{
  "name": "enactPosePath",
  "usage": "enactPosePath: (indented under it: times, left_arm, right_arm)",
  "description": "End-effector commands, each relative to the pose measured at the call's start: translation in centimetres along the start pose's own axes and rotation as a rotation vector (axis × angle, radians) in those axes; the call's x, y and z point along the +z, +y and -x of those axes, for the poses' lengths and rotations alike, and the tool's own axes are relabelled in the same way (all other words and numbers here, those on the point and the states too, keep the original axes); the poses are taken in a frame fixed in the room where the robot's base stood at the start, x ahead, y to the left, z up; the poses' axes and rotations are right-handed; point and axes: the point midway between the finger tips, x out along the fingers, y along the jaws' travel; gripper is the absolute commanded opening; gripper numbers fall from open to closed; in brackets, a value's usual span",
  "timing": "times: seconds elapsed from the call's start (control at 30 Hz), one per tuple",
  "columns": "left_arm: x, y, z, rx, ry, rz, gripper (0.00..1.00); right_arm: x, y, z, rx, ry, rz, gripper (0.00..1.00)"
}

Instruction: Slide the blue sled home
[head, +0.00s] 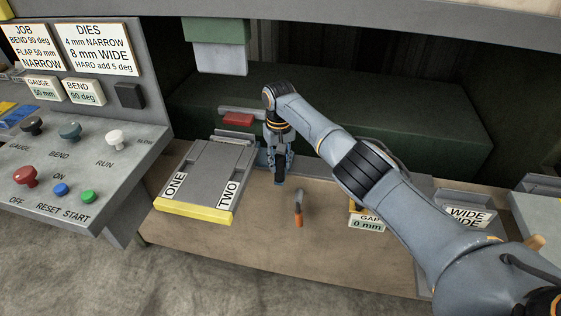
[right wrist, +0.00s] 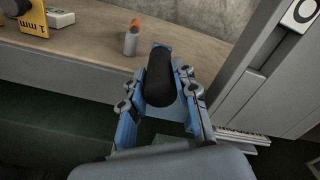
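My right gripper (head: 280,178) points down beside the grey plate marked ONE and TWO (head: 200,172). In the right wrist view its blue fingers (right wrist: 162,90) stand on either side of a dark upright handle (right wrist: 160,80). I cannot tell whether both fingers press on it. A pale blue flat piece (head: 262,158) shows behind the gripper in the head view and may be part of the blue sled. The gripper and arm hide much of that area. My left gripper is not in view.
A yellow strip (head: 193,212) edges the grey plate. A GAP 0 mm label (head: 367,223) is to the right. A control panel (head: 75,170) is at left. A green block hangs above (head: 218,32).

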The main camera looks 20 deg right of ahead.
Motion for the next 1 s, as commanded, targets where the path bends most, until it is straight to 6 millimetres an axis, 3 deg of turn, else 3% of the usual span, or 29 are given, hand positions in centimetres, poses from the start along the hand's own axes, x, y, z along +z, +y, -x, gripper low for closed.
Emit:
enactPosePath:
  times: [0.03, 0.1, 0.4, 0.53, 1.0]
  left_arm:
    - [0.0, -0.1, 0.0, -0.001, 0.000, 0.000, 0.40]
    - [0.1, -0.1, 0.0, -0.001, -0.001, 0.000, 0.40]
    - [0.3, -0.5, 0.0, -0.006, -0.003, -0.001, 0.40]
    - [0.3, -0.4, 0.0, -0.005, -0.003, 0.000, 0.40]
    - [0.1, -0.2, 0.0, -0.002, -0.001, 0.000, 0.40]
  right_arm:
    - [-0.3, -0.4, 0.2, -0.008, 0.012, 0.004, 0.38]
    - [-0.3, -0.4, 0.2, -0.008, 0.011, 0.004, 0.52]
    - [-0.1, -0.2, 0.2, -0.004, 0.006, 0.002, 0.52]
    - [-0.2, -0.2, 1.1, -0.005, 0.009, 0.003, 0.52]
    - [-0.3, -0.5, 10.2, -0.006, 0.009, 0.005, 0.52]
